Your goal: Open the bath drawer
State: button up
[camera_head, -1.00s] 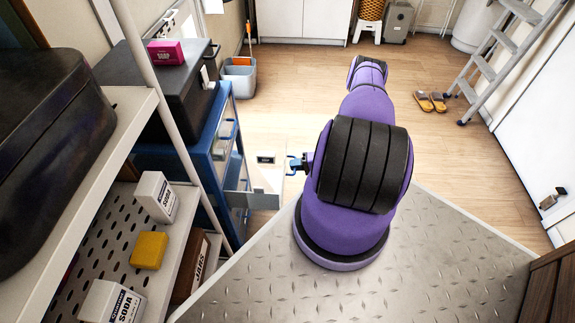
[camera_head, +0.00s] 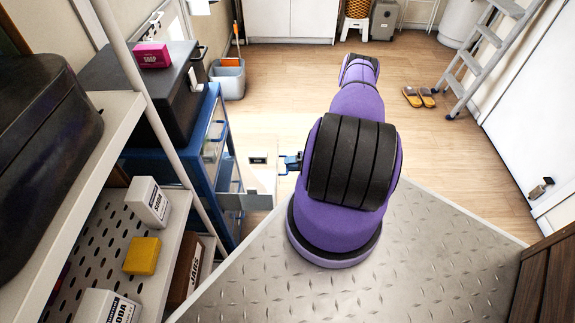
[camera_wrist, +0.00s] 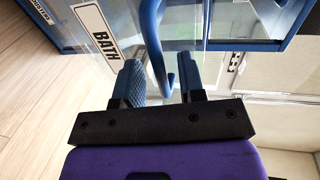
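The bath drawer is a clear drawer with a white BATH label (camera_wrist: 96,32) on its front in the wrist view. In the head view its front (camera_head: 262,180) stands out to the right of the blue cart (camera_head: 188,167), so the drawer is partly open. Its blue handle (camera_wrist: 155,45) passes between the fingers of my gripper (camera_wrist: 161,83). In the head view my gripper (camera_head: 290,163) is at the drawer front, partly hidden by my purple arm.
A black box (camera_head: 160,92) with a pink soap box (camera_head: 153,55) stands on the cart. White shelving (camera_head: 62,215) holding a yellow block (camera_head: 142,255) is at the left. A grey bucket (camera_head: 228,78), slippers (camera_head: 418,97) and a ladder (camera_head: 487,55) lie beyond open wooden floor.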

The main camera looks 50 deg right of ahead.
jog(key=v, duration=0.9)
jog(key=shift+s, duration=0.2)
jog(key=shift+d, duration=0.2)
